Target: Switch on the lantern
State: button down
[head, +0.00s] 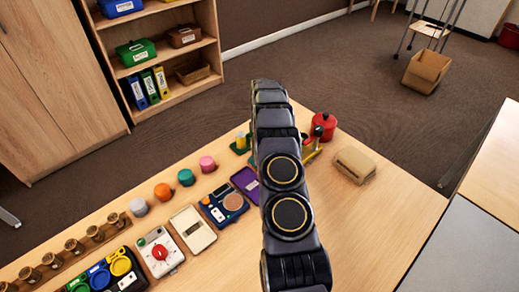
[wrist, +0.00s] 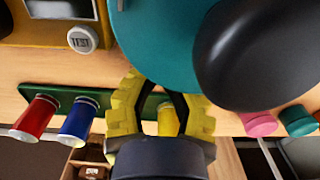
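No thing shows clearly as a lantern. In the wrist view a large teal rounded body (wrist: 168,45) with a big glossy black rounded part (wrist: 255,55) fills the top, very close to the camera; I cannot tell whether it is the lantern. My gripper (wrist: 160,92), with yellow pads, is just below the teal body, its fingers apart. Whether it touches the body is unclear. In the head view my arm hides my gripper and much of the table's far end. A yellow part (head: 312,152) shows just right of the arm.
In the wrist view, red (wrist: 35,118) and blue (wrist: 78,118) cylinders stand in a green holder, and a box has a white button (wrist: 82,39). In the head view a red pot (head: 323,127) and a tan box (head: 354,165) stand right of my arm. The table's right front is clear.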

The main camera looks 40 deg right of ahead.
notch_tip(320, 180, up, 14)
jog(key=d, duration=0.1)
jog(key=shift+w+d, duration=0.25)
jog(key=shift+f, duration=0.1)
jog(key=shift+a+r+y, duration=0.25)
jog(key=shift+a+y, duration=0.25)
jog(key=shift+y, duration=0.3)
jog(key=f, duration=0.4)
jog(key=a+f, duration=0.1)
jog(key=f, duration=0.4)
jog(key=a+f, duration=0.1)
jog(key=f, duration=0.4)
